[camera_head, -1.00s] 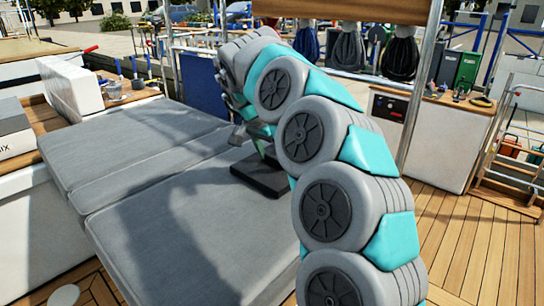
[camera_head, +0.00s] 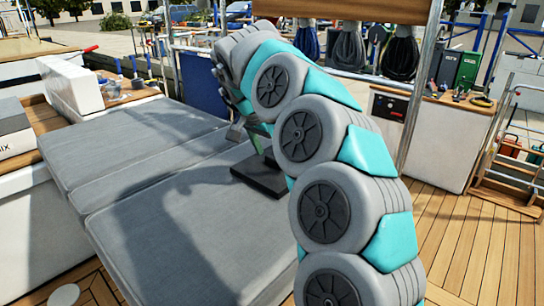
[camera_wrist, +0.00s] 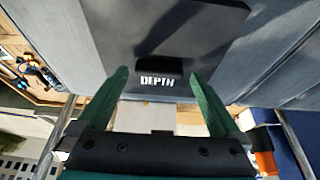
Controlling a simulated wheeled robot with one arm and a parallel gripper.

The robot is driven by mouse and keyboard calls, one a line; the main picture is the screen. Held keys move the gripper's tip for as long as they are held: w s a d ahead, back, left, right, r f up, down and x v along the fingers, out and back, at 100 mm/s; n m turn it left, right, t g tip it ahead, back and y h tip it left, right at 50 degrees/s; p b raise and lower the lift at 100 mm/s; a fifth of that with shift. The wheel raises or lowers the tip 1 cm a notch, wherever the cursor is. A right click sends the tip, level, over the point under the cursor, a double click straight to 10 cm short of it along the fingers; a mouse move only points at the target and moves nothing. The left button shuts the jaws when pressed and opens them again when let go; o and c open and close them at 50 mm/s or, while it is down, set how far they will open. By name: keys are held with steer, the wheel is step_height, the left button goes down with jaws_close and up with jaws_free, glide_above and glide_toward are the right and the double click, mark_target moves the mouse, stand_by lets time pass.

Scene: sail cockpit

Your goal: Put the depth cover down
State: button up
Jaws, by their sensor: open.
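The depth cover is a flat black square piece (camera_head: 262,177) lying on the grey cushion (camera_head: 190,225). In the wrist view the depth cover (camera_wrist: 175,45) shows white letters reading "DEPTH" near its close edge. My gripper (camera_wrist: 161,80) is open, with its two green fingers apart on either side of the lettering. Nothing is held between them. I cannot tell whether a fingertip still touches the cover. In the head view my gripper (camera_head: 256,140) is partly hidden behind my arm, just above the cover's far side.
Grey cushions fill the middle and left. A white locker with a wooden top (camera_head: 425,135) stands at the right, with a wooden ladder-like stand (camera_head: 508,170) beside it. Coiled ropes (camera_head: 400,58) hang at the back. The wooden deck at the right is clear.

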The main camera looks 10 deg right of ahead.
steer(key=v, duration=1)
steer(key=shift+r, duration=0.25)
